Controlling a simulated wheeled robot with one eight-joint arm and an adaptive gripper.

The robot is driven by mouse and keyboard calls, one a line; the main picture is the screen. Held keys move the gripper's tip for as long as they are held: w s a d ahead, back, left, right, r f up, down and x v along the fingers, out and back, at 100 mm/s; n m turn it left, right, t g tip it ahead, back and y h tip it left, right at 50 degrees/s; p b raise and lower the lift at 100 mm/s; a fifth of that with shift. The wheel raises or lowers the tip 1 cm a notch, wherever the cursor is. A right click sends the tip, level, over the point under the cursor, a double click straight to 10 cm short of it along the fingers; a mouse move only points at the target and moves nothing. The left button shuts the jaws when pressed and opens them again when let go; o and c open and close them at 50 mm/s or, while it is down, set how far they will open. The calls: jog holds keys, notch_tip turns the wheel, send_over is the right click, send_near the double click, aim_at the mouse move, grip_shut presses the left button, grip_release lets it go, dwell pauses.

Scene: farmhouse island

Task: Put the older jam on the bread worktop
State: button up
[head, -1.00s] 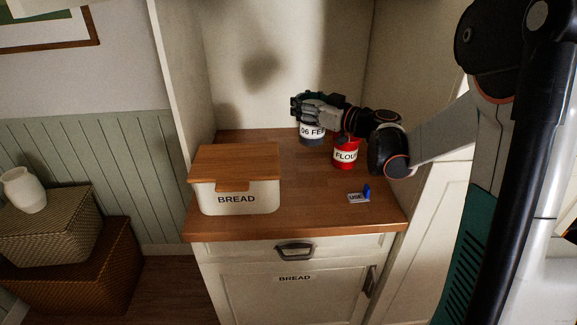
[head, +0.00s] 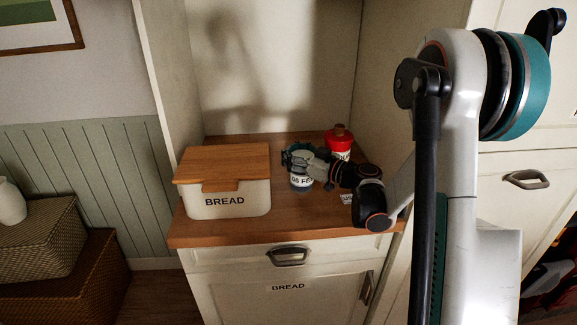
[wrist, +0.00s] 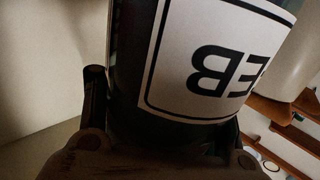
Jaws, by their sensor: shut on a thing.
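A jar with a white label reading "06 FEB" (head: 301,181) is in my gripper (head: 302,160), over the middle of the wooden bread worktop (head: 215,231). My gripper is shut around the jar near its top. The jar looks upright, and I cannot tell whether its base touches the wood. In the wrist view the dark jar (wrist: 132,95) fills the middle between my fingers, its label upside down with "EB" showing. My gripper hides the jar's top in the head view.
A bread box (head: 225,200) with a wooden lid stands left of the jar. A red flour container (head: 339,143) stands behind and to the right. A small "USE" card (head: 346,198) lies partly hidden behind my wrist. Cupboard walls close both sides.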

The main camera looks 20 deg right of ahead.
jog(key=shift+f+b, duration=0.55)
jog(key=shift+f, duration=1.25)
jog(key=shift+f, duration=0.1)
jog(key=o, duration=1.8)
jog(key=p+v, duration=0.2)
jog(key=v, duration=1)
